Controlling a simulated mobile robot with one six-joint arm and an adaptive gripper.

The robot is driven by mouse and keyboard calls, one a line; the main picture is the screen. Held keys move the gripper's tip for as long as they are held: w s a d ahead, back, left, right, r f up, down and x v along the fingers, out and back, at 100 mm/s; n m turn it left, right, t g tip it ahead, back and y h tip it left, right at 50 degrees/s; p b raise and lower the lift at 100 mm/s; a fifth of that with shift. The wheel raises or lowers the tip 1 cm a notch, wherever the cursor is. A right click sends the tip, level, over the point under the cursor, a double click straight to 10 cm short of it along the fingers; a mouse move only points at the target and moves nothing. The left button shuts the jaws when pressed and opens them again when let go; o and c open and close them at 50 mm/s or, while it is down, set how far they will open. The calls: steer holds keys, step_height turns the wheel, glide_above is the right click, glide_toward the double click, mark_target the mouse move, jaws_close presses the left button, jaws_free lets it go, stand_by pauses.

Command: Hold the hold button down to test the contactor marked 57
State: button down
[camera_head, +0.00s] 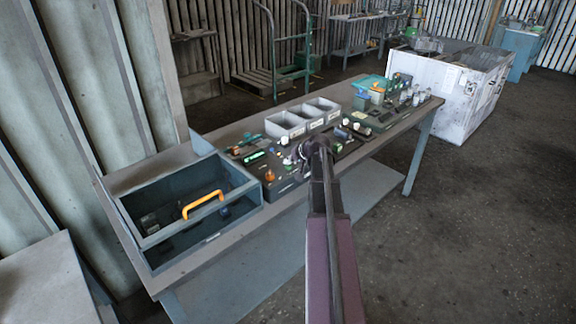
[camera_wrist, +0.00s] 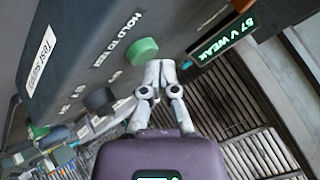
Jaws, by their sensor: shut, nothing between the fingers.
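In the wrist view a grey panel carries a round green button (camera_wrist: 143,50) beside the printed words HOLD TO TEST. My gripper (camera_wrist: 160,64) is shut and empty, its fingertips right beside the button; I cannot tell whether they touch it. A lit display (camera_wrist: 225,38) at the upper right reads what looks like 57 V WEAK. A dark knob (camera_wrist: 99,100) is lower on the panel. In the head view my gripper (camera_head: 308,150) is over the bench's front middle, largely hidden by my arm. I cannot pick out the contactor marked 57.
The long bench (camera_head: 128,182) holds a blue-grey box with a clear-looking lid and an orange handle (camera_head: 203,204) at left. Grey bins (camera_head: 285,124) stand at the back middle. Small parts crowd around the gripper. Open floor (camera_head: 460,200) lies to the right.

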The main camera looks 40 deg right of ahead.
mark_target(289, 166)
steer(key=shift+r+p, duration=0.3)
steer(key=shift+r, duration=0.15)
steer(key=shift+r, duration=0.1)
steer(key=shift+r+p, duration=2.45)
steer(key=shift+p, duration=0.05)
steer(key=shift+f, duration=0.1)
